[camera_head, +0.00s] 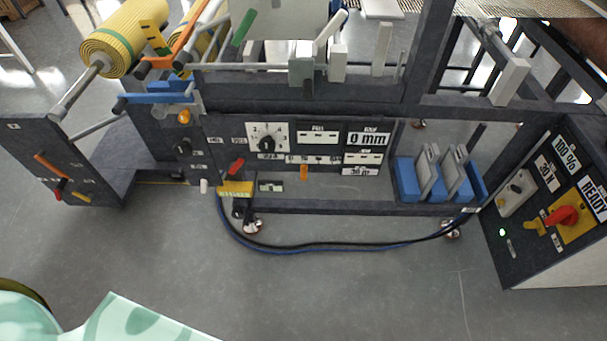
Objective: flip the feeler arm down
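The laminating machine (420,108) is a dark grey frame with a control panel on its front. No part is clearly labelled as the feeler arm, so I cannot tell for sure which one it is. A white lever (330,27) stands tilted upward above the top rail, on a small grey block (301,71). A green handle (244,27) slants upward to its left. An orange bar (188,38) slants upward beside the yellow roll (125,37). Neither of my grippers is in view.
Blue holders with grey plates (431,174) sit at the right. A control box with a red knob (563,215) stands far right. A cable (330,246) crosses the otherwise open floor in front.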

